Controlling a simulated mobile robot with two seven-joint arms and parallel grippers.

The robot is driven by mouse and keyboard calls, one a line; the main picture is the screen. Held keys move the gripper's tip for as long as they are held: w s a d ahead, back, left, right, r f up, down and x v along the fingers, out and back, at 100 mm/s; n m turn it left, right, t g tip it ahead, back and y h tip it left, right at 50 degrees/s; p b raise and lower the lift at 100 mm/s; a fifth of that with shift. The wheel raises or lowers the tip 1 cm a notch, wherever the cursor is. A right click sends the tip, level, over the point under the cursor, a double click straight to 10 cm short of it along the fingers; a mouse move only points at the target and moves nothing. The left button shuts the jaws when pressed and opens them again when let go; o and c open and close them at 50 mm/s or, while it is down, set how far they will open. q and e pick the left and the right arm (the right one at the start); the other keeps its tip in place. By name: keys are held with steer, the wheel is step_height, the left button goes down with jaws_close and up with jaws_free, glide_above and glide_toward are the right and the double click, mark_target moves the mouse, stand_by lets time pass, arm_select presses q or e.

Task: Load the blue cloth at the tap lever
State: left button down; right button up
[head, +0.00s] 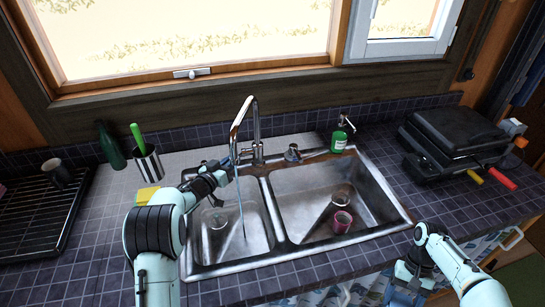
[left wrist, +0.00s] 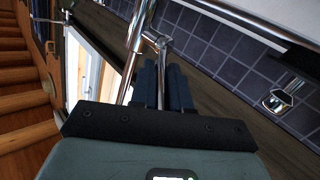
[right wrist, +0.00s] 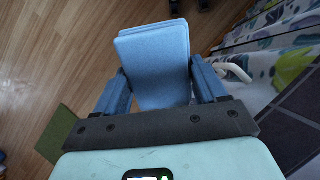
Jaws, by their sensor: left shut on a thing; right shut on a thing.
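The chrome tap (head: 257,128) stands behind the double sink, its spout arching over the left basin. A thin stream of water (head: 241,210) falls into that basin. My left gripper (head: 229,168) is beside the tap; in the left wrist view its dark fingers (left wrist: 162,82) are shut on the slim metal tap lever (left wrist: 161,50). My right gripper (head: 398,282) is low in front of the counter, right of the sink. In the right wrist view the folded blue cloth (right wrist: 155,55) is held between its fingers (right wrist: 160,88), above the wooden floor.
The right basin (head: 310,190) holds a pink cup (head: 342,221) and another cup (head: 341,199). A green soap bottle (head: 339,139) and black grill (head: 452,138) stand right. Left are a yellow sponge (head: 148,194), utensil pot (head: 149,163), green bottle (head: 111,147) and dish rack (head: 40,212).

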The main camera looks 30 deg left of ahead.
arm_select(q)
steer(key=shift+w+r+g+p, duration=0.1)
steer(key=shift+r+g+p, duration=0.2)
steer(key=shift+p, duration=0.1)
arm_select(e)
steer(key=shift+v, duration=1.2)
arm_select(q)
steer(key=shift+f, duration=0.15)
arm_select(e)
steer(key=shift+s, duration=0.2)
steer(key=shift+f, duration=0.1)
arm_select(q)
steer(key=c, duration=1.1)
jaws_free()
arm_select(e)
steer(key=b+x, duration=0.2)
steer(key=x, duration=0.1)
steer(key=shift+w+f+b, duration=0.1)
steer(key=shift+f+b, duration=0.2)
steer(key=shift+f, duration=0.2)
arm_select(q)
steer(key=s+r, duration=0.1)
steer(key=s, duration=1.1)
steer(key=shift+a+r, duration=0.35)
steer(key=shift+r, duration=0.05)
